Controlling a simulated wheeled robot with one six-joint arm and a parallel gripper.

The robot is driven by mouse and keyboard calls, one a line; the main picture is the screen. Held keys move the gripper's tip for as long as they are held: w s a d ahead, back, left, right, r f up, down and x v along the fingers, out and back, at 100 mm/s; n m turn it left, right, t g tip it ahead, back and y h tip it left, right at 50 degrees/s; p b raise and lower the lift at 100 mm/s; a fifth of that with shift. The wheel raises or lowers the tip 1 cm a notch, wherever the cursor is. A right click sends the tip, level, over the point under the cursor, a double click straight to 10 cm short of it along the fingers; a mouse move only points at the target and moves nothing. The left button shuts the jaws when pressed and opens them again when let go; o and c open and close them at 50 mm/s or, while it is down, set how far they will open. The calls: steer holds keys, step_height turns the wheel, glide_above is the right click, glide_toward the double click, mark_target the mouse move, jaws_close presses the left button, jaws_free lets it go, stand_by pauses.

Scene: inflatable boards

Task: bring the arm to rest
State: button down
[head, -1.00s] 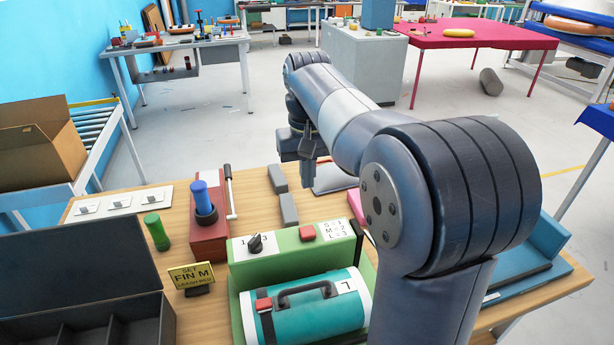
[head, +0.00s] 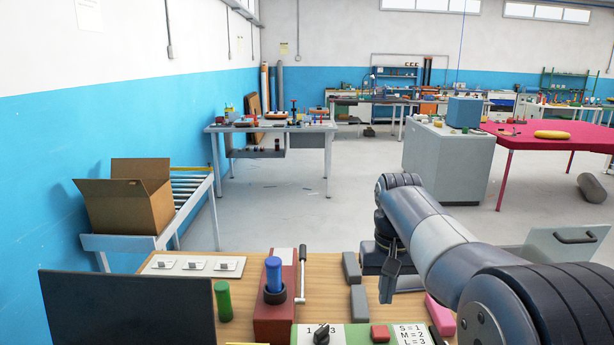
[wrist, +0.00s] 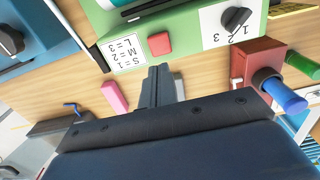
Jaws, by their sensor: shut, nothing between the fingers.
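My arm reaches over the wooden workbench (head: 330,276) from the lower right in the head view. My gripper (head: 388,290) hangs fingers-down above the bench, near the grey blocks (head: 358,303). In the wrist view my gripper (wrist: 156,72) is shut and empty, its fingertips near the front edge of the green control box (wrist: 192,45). The box has a red button (wrist: 159,44), a black knob and a label reading S=1, M=2, L=3. Whether the fingers touch anything below cannot be told.
A red base with a blue-handled post (head: 274,277) and a green cylinder (head: 222,301) stand left of my gripper. A pink block (head: 440,313) lies to its right. A dark open lid (head: 125,308) rises at lower left. A cardboard box (head: 130,200) stands beyond.

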step_height(320, 180, up, 6)
steer(key=shift+f, duration=0.15)
stand_by(0.4)
step_height(320, 180, down, 8)
steer(key=shift+s+r, duration=0.1)
steer(key=r+p, duration=0.1)
steer(key=p, duration=0.2)
step_height(320, 180, up, 7)
step_height(320, 180, down, 8)
steer(key=shift+f+b, duration=0.25)
steer(key=shift+b, duration=1.1)
steer(key=shift+b, duration=0.4)
